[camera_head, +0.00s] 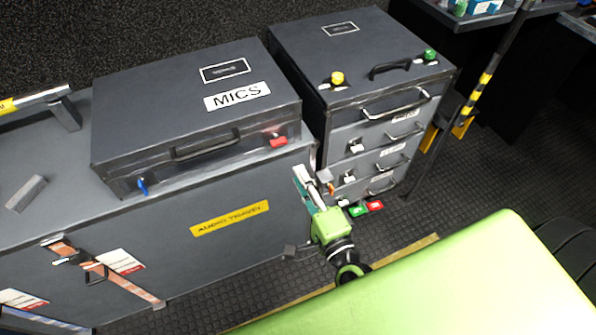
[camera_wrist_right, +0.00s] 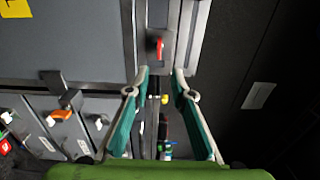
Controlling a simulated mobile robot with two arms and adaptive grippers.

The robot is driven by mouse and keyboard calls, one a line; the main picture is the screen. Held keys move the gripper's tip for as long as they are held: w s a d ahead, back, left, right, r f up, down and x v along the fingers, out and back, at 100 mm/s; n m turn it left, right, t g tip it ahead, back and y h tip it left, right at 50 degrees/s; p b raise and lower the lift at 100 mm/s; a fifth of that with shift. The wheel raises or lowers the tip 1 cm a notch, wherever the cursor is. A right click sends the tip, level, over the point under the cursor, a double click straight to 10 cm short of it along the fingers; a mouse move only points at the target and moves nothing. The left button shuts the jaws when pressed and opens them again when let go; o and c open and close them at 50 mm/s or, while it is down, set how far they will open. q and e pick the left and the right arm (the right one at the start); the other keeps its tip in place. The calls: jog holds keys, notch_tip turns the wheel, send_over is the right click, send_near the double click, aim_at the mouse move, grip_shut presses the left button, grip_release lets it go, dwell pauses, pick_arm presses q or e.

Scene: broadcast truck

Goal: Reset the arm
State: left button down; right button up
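My right gripper (camera_head: 304,178) is in front of the gap between the MICS case and the drawer unit in the head view. It is a green gripper with teal and grey fingers. In the right wrist view the two fingers of the right gripper (camera_wrist_right: 161,78) stand apart with nothing held between them. A red latch (camera_wrist_right: 158,46) shows just beyond the fingertips there; whether they touch anything is unclear. My left gripper is in neither view.
The dark MICS case (camera_head: 130,120) lies on a long grey trunk (camera_head: 130,225) with a yellow label. A drawer unit (camera_head: 300,50) with several handles stands to its right. A yellow-and-black striped pole (camera_head: 485,80) is further right. Dark ribbed floor (camera_head: 470,185) is open right of the drawers.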

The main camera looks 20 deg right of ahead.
dwell(0.5)
jog(key=s+f+n+g, duration=0.3)
jog(key=s+f+n, duration=0.1)
jog(key=f, duration=0.7)
jog(key=s+f+n+g+y, duration=0.1)
jog(key=s+f+n+g, duration=0.2)
jog(key=f, duration=0.8)
jog(key=s+f+n+g, duration=0.2)
jog(key=s+f+n, duration=0.25)
jog(key=f, duration=0.55)
jog(key=s+d+f+n+g, duration=0.1)
jog(key=s+f+n+g, duration=0.2)
jog(key=s+f, duration=0.3)
jog(key=s+d+f+n+g+h, duration=0.1)
jog(key=s+d+f+n+g, duration=0.1)
jog(key=s+f, duration=0.4)
jog(key=s+d+f+n+g, duration=0.2)
jog(key=s+f+n+g, duration=0.2)
jog(key=s, duration=1)
notch_tip(320, 180, down, 2)
jog(key=shift+s+d+f+h, duration=0.1)
jog(key=shift+s+d+h, duration=0.1)
jog(key=shift+s+h, duration=0.15)
